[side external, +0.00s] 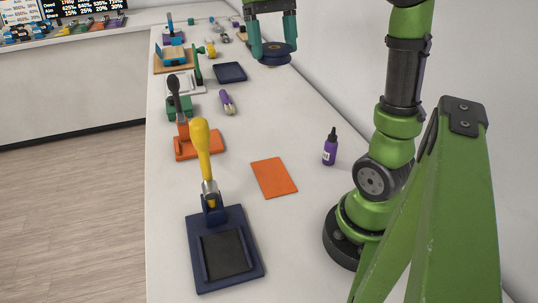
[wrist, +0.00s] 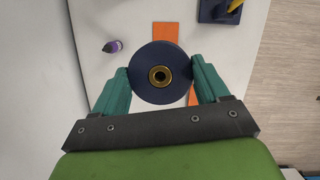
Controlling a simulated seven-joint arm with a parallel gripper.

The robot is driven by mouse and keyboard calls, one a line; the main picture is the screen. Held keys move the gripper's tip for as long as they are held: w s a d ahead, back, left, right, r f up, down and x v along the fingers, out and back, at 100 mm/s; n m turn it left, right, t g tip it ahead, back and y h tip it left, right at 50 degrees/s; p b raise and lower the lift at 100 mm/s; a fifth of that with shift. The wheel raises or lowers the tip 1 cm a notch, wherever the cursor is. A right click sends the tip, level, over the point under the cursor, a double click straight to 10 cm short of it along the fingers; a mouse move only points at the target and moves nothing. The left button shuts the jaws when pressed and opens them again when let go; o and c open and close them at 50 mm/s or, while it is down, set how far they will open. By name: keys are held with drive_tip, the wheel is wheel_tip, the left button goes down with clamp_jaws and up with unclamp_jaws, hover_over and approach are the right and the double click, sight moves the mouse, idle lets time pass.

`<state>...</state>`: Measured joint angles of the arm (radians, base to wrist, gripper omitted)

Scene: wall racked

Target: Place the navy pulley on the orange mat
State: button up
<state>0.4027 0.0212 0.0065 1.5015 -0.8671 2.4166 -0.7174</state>
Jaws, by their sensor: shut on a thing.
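The navy pulley (wrist: 143,83) is a dark blue disc with a brass-rimmed hole in its middle. My gripper (wrist: 160,76) is shut on it, one teal finger on each side. In the side external view, my gripper (side external: 273,50) holds the pulley (side external: 273,57) in the air at the top, above the far part of the white table. The orange mat (side external: 273,177) lies flat and bare on the table, nearer the camera. In the wrist view, part of the mat (wrist: 163,30) shows beyond the pulley, which hides some of that area.
A purple bottle (side external: 330,147) stands right of the mat. A navy stand with a yellow-handled tool (side external: 201,145) is to the left, with an orange holder (side external: 199,147) behind it. A navy tray (side external: 230,72) and several tools fill the far left. Table around the mat is clear.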

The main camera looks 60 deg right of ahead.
sight(274, 177)
wheel_tip(274, 177, down, 33)
drive_tip(key=shift+r, duration=0.1)
idle(0.4)
drive_tip(key=shift+f, duration=0.2)
drive_tip(key=o, duration=1.4)
drive_tip(key=shift+o, duration=0.2)
drive_tip(key=shift+r, duration=0.1)
drive_tip(key=v, duration=1.1)
drive_tip(key=s+a+r+n+t, duration=0.1)
drive_tip(key=s+a+r+t, duration=0.2)
drive_tip(key=a+r+t, duration=0.2)
drive_tip(key=s+a+r+n+t, duration=0.1)
drive_tip(key=s+a+r+t, duration=0.2)
drive_tip(key=a+r, duration=0.4)
drive_tip(key=a+t, duration=0.1)
drive_tip(key=a, duration=0.2)
drive_tip(key=shift+r+n+t, duration=0.2)
drive_tip(key=shift+n+t, duration=0.2)
